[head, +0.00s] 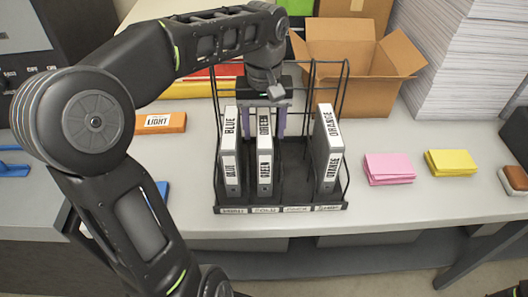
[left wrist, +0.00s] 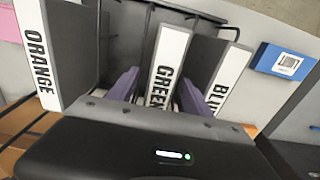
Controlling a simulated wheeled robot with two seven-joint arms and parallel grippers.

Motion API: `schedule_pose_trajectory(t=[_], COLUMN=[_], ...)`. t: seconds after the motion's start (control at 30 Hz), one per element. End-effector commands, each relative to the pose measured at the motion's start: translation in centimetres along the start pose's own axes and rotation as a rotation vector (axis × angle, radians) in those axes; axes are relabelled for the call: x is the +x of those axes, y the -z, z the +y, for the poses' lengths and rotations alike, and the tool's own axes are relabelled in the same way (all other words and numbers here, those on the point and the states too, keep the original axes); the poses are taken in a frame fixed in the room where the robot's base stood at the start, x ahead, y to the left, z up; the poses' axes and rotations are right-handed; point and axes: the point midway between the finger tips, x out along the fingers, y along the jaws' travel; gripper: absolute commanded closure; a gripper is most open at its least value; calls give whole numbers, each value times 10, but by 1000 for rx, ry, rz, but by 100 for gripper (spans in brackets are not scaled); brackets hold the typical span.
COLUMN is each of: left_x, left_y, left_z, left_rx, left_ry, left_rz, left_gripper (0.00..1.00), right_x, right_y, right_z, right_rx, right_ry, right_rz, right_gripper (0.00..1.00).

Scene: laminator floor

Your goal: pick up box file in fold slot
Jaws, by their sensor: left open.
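A black wire rack (head: 292,170) on the table holds upright box files in labelled slots. The green box file (head: 265,165) stands in the second slot from the left; its slot label is too small to read surely. My left gripper (head: 267,128) is open above it, pointing down, its purple fingers on either side of the file's upper part. In the left wrist view the green file (left wrist: 170,66) stands between the two fingers. I cannot tell whether they touch it. My right gripper is not in view.
The blue box file (head: 231,165) stands close left of the green one. The third slot is empty; the orange box file (head: 327,150) stands in the rightmost. An open cardboard box (head: 355,65) is behind. Pink (head: 388,168) and yellow pads (head: 450,162) lie right.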

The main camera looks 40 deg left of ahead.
Motion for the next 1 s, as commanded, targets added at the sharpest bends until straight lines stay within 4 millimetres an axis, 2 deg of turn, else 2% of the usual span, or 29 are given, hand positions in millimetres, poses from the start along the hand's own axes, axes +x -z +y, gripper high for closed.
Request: schedule_pose_trajectory(t=[0.03,0.2,0.8,1.0], left_x=[5,23,25,25], left_y=[-1,0,0,0], left_z=[-1,0,0,0], left_rx=[-2,-1,0,0], left_ry=[2,0,-1,0], left_rz=[-4,-1,1,1], left_gripper=[42,42,42,57], right_x=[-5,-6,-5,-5], right_y=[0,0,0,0], right_z=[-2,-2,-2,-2], right_rx=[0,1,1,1], right_ry=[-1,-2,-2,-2], right_rz=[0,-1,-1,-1], right_gripper=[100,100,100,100])
